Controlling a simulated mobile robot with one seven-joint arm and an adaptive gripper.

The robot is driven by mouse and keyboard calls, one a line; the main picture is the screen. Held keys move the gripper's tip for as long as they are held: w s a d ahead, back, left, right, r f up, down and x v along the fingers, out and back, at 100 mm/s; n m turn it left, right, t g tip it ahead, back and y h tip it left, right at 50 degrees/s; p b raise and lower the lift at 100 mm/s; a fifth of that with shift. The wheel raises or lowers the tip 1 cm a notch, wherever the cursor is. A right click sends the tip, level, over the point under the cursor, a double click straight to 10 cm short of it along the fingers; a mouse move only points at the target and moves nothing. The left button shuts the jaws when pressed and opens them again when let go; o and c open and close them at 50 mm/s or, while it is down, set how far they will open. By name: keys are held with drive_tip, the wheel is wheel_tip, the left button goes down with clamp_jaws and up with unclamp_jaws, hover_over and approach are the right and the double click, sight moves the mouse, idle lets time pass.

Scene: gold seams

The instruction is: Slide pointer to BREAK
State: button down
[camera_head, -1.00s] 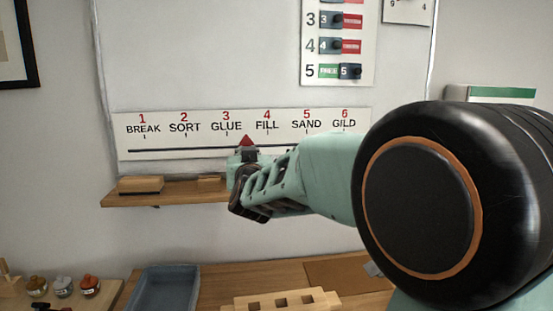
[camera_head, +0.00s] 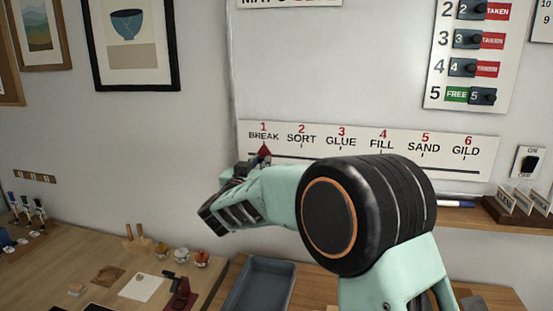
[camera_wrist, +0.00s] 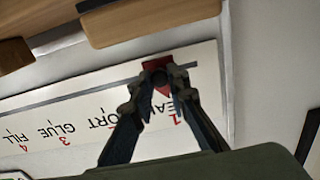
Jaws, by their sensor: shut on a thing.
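The white step strip (camera_head: 400,150) runs across the board with the labels BREAK, SORT, GLUE, FILL, SAND and GILD. The red pointer (camera_head: 265,151) is at its left end, its tip just under the BREAK label (camera_head: 263,136). In the wrist view the red pointer (camera_wrist: 157,78) sits between my fingertips on the dark slot line near the strip's end. My gripper (camera_wrist: 160,70) is shut on it. In the head view my arm and gripper hide part of the slot and the strip's lower edge.
A wooden ledge (camera_head: 470,217) runs below the board, with a marker on it. A grey tray (camera_head: 262,285) stands on the bench below. A switch (camera_head: 529,163) is on the wall at right.

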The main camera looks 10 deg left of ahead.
drive_tip(key=shift+a+r, duration=0.15)
drive_tip(key=shift+a, duration=0.1)
drive_tip(key=c, duration=2.3)
unclamp_jaws()
drive_tip(key=shift+r, duration=0.1)
drive_tip(key=o, duration=0.4)
drive_tip(key=shift+a, duration=0.2)
drive_tip(key=shift+d+f, duration=0.1)
drive_tip(key=shift+f, duration=0.1)
drive_tip(key=s, duration=1.2)
